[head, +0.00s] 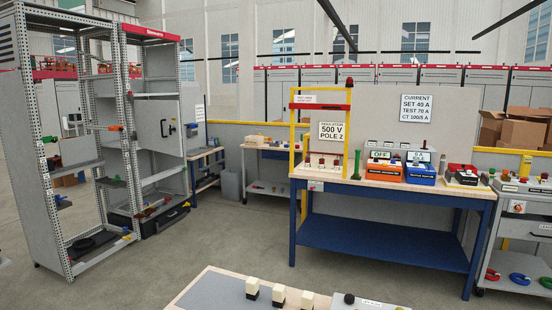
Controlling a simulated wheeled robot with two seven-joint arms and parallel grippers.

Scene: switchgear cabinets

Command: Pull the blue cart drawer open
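No drawer with a blue front shows in the head view. A grey cart (519,228) stands at the right edge, cut off by the frame. It has a drawer-like front panel below its top and an open lower shelf with red, green and blue rings on it. The only large blue piece of furniture is the workbench (385,245) left of the cart, with blue legs and a blue lower shelf. Neither of my grippers is in view.
A pale table (215,289) with several black-and-cream blocks is at the bottom edge. An open metal cabinet frame (128,135) stands at the left. Orange (384,170) and blue (421,174) devices sit on the workbench. Grey floor (235,240) lies clear between cabinet and workbench.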

